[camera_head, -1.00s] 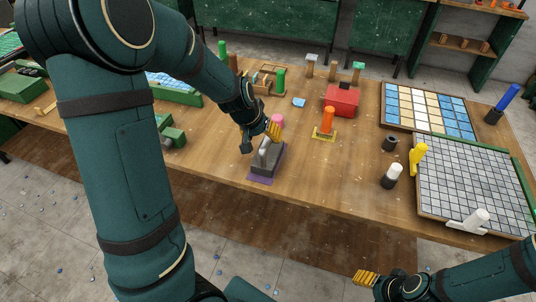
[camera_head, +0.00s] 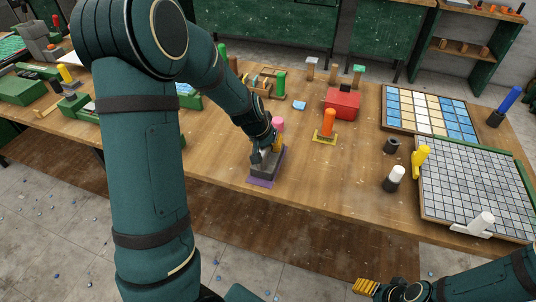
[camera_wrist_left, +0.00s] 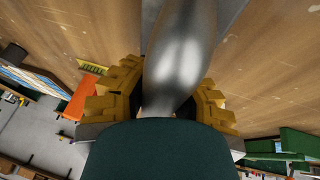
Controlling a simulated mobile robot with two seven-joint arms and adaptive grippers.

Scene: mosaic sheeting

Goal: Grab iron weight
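The iron weight (camera_head: 268,171) is a dark grey block with a shiny metal handle, standing on a purple mat (camera_head: 259,183) near the table's front edge. My left gripper (camera_head: 264,153) is down at the handle. In the left wrist view its yellow fingers (camera_wrist_left: 172,100) lie on either side of the shiny handle (camera_wrist_left: 182,50), with no clear gap. Whether they press on it cannot be told. The weight's base is mostly hidden there. My right gripper (camera_head: 366,286) is at the bottom right, away from the weight; its finger opening is unclear.
A pink-topped peg (camera_head: 277,124) stands just behind my left gripper. An orange peg (camera_head: 328,123) on a yellow base and a red box (camera_head: 342,103) are to the right. A grey mosaic sheet (camera_head: 478,185) and white-topped peg (camera_head: 395,178) lie farther right. Table between is clear.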

